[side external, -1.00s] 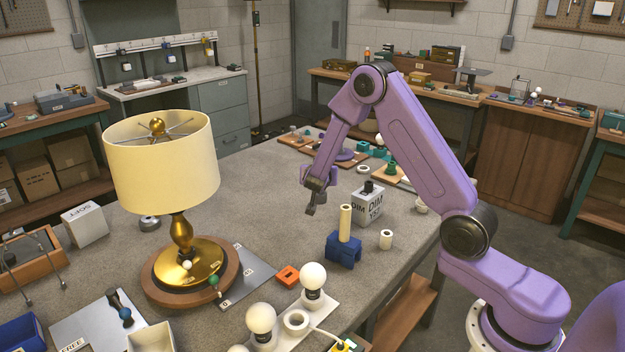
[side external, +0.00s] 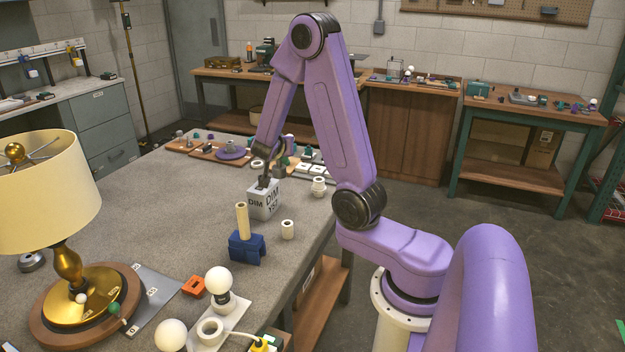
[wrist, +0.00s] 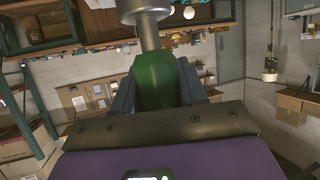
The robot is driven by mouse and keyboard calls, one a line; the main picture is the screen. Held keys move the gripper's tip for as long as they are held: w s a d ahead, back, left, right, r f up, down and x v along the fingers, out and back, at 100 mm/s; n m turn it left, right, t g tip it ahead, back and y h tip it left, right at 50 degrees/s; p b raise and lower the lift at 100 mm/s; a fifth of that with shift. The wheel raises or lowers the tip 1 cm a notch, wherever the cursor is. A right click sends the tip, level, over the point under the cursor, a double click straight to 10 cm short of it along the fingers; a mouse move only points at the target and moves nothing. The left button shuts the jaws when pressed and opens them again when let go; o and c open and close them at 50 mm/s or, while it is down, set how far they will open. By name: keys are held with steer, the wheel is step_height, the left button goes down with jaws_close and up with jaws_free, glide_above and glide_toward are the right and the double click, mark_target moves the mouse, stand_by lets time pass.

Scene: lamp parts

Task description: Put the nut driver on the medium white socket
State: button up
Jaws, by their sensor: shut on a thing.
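My gripper (side external: 272,170) is above the back part of the table, by the grey-white DIM box (side external: 263,201). In the wrist view, its fingers (wrist: 158,95) are shut around a green handle (wrist: 157,82) with a thick grey metal shaft (wrist: 150,35), which appears to be the nut driver. In the side view the held tool is small and partly hidden. White socket-like pieces stand on the table: a short hollow cylinder (side external: 288,229) and a stepped one (side external: 319,187) near the right edge. I cannot tell which is the medium socket.
A blue block (side external: 246,249) holds an upright cream rod (side external: 242,220). The brass lamp (side external: 68,270), an orange piece (side external: 193,287) and a white strip with bulbs (side external: 219,281) are nearer the front. Trays of small parts lie behind. The left-middle tabletop is clear.

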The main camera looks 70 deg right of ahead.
steer(key=s+d+r+m+g+h, duration=0.1)
steer(key=s+d+r+m+g, duration=0.1)
steer(key=s+d, duration=0.35)
steer(key=s+d+r+m+g, duration=0.1)
steer(key=s+d+m+g, duration=0.15)
steer(key=s, duration=0.55)
steer(key=shift+n, duration=0.35)
steer(key=shift+w+d+f, duration=1.5)
steer(key=shift+d+f, duration=0.45)
steer(key=shift+f, duration=0.2)
steer(key=shift+w+d+f, duration=1.45)
steer(key=shift+d+f, duration=0.45)
steer(key=shift+f, duration=0.2)
steer(key=shift+w+d+f, duration=1.5)
steer(key=shift+d+f, duration=0.45)
steer(key=shift+f, duration=0.2)
steer(key=shift+f, duration=0.4)
steer(key=o, duration=1.1)
